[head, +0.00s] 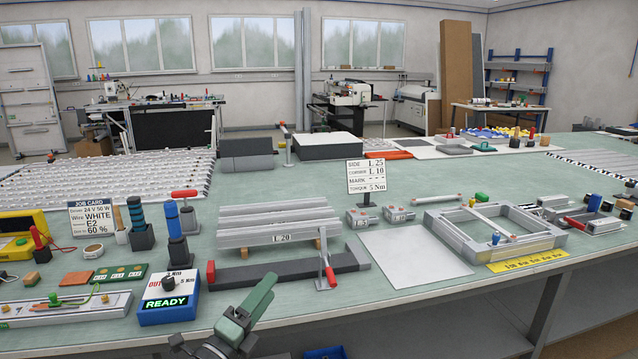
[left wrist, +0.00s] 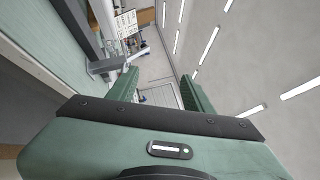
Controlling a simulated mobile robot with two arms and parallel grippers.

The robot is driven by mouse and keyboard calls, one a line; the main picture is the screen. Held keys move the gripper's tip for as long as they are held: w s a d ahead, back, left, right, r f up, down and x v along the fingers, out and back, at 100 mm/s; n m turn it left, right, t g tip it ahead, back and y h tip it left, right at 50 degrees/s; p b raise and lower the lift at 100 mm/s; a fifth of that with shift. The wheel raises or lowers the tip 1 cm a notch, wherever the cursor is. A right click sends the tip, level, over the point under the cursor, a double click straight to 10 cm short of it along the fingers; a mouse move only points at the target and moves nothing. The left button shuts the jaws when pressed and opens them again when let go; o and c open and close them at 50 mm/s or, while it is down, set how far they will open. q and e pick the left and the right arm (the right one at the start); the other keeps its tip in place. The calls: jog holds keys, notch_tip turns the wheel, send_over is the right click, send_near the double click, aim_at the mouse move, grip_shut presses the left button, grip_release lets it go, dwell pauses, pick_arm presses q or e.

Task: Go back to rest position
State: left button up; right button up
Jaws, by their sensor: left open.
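My left gripper (head: 246,316) shows at the bottom of the head view, in front of the bench's near edge. Its green jaws are raised and hold nothing. In the left wrist view its two green fingers (left wrist: 158,90) stand apart with empty space between them. The view between them is tilted and shows floor and wall. My right gripper is not in either view.
The green workbench (head: 400,325) is crowded near the arm. A blue box reading READY (head: 167,302), a dark clamp bar with a red handle (head: 328,272) and a metal frame (head: 495,233) stand on it. A blank light sheet (head: 415,254) lies between.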

pick_arm(q)
jog(key=s+a+f+n+g+y, duration=0.3)
jog(key=s+a+f+n+y, duration=0.2)
jog(key=s+f+n, duration=0.3)
jog(key=s+a+f+n+g+y, duration=0.3)
jog(key=s+a+f+n+y, duration=0.3)
jog(key=f+n, duration=0.4)
jog(key=s+d+f+n+g+h, duration=0.1)
jog(key=s+f+n+g, duration=0.25)
jog(key=s, duration=0.85)
jog(key=s+f+n+g+h, duration=0.1)
jog(key=s+f+n+g, duration=0.3)
jog(key=s, duration=0.7)
notch_tip(320, 180, down, 25)
jog(key=s+g, duration=0.2)
jog(key=g, duration=0.1)
jog(key=s+a+f, duration=0.2)
jog(key=s+f, duration=1.4)
jog(key=s, duration=0.1)
jog(key=shift+a+g+y+p, duration=0.3)
jog(key=shift+a+g+p, duration=0.05)
